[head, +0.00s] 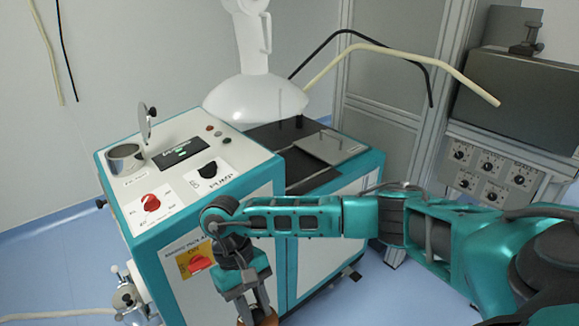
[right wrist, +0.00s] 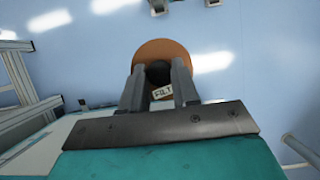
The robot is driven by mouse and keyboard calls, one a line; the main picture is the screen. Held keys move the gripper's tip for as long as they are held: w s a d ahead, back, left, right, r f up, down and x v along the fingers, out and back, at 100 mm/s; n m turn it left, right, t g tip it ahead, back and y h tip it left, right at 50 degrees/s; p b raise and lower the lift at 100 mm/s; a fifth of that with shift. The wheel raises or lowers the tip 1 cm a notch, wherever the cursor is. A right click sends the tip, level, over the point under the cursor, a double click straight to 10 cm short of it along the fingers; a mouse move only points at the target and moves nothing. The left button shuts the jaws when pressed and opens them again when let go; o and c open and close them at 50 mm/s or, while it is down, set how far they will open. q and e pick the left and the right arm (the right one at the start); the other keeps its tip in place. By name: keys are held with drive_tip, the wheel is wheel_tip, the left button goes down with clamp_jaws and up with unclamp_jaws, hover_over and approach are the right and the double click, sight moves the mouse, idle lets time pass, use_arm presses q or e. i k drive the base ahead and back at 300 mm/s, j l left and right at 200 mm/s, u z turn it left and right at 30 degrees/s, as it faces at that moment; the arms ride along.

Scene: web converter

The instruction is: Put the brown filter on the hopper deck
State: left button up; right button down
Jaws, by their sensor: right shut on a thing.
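The brown filter (right wrist: 163,48) is a round orange-brown disc with a dark middle and a label reading "FILT". My right gripper (right wrist: 158,78) is shut on it, with the fingers on either side of the dark middle. In the head view my right gripper (head: 256,304) points down in front of the machine's front face, and only a bit of the filter (head: 270,320) shows at the bottom edge. The black deck (head: 265,134) on top of the teal and white machine lies beside a white hopper-like vessel (head: 258,98). My left gripper is not in view.
The machine's control panel (head: 225,150) has a red knob (head: 151,203), a black pump knob (head: 211,169) and a metal cup (head: 126,158). A grey plate (head: 329,147) lies on the deck. A grey cabinet with dials (head: 490,170) stands right. Blue floor is open at left.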

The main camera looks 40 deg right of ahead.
sight(293, 165)
drive_tip(key=l+u, duration=0.2)
drive_tip(key=l, duration=0.6)
drive_tip(key=i+l+u, duration=0.15)
drive_tip(key=l, duration=0.6)
drive_tip(key=l+u, duration=0.1)
drive_tip(key=l, duration=0.7)
drive_tip(key=i+l, duration=0.1)
drive_tip(key=l, duration=0.2)
drive_tip(key=i, duration=0.5)
